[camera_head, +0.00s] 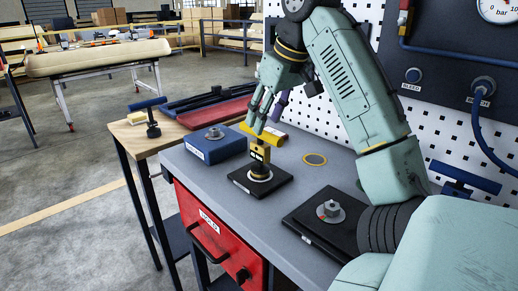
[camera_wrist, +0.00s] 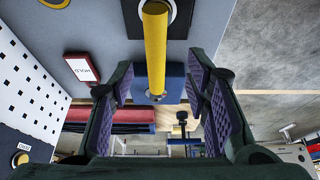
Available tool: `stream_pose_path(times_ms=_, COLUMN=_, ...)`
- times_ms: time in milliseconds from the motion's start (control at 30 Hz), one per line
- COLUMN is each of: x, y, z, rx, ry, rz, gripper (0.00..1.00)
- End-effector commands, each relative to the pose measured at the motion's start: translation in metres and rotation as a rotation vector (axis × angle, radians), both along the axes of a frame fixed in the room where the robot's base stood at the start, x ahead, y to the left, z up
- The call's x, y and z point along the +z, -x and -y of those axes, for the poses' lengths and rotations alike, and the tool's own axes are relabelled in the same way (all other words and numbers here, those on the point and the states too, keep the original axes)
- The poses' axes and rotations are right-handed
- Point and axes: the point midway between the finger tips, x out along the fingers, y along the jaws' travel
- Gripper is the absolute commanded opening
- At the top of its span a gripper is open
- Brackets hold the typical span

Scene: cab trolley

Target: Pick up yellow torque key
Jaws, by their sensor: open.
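The yellow torque key (camera_head: 262,153) stands upright on a black square base plate (camera_head: 243,182) on the grey bench, with its yellow crossbar handle at the top. My gripper (camera_head: 263,120) is above it, fingers pointing down at the handle and partly overlapping it in the head view. In the wrist view my gripper (camera_wrist: 162,92) is open, with purple padded fingers apart on both sides. The yellow handle (camera_wrist: 155,45) runs lengthwise into the space between them, with a gap to each finger.
A blue block (camera_head: 205,150) with a grey fitting stands left of the key. Another black plate (camera_head: 302,225) with a fitting lies in front, right. A blue-handled key (camera_head: 150,112) stands on the wooden table. The pegboard (camera_head: 345,115) bounds the bench behind; a red drawer (camera_head: 208,228) is below.

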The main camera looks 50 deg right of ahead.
Motion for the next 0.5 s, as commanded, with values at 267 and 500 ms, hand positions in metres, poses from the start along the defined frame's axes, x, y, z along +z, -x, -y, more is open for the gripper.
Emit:
stream_pose_path(times_ms=267, x=-0.039, y=-0.016, z=0.002, rx=0.000, ry=0.000, rz=-0.001, gripper=0.43)
stream_pose_path(times_ms=500, x=-0.062, y=-0.028, z=0.008, rx=-0.001, ry=-0.001, rz=-0.003, gripper=0.43)
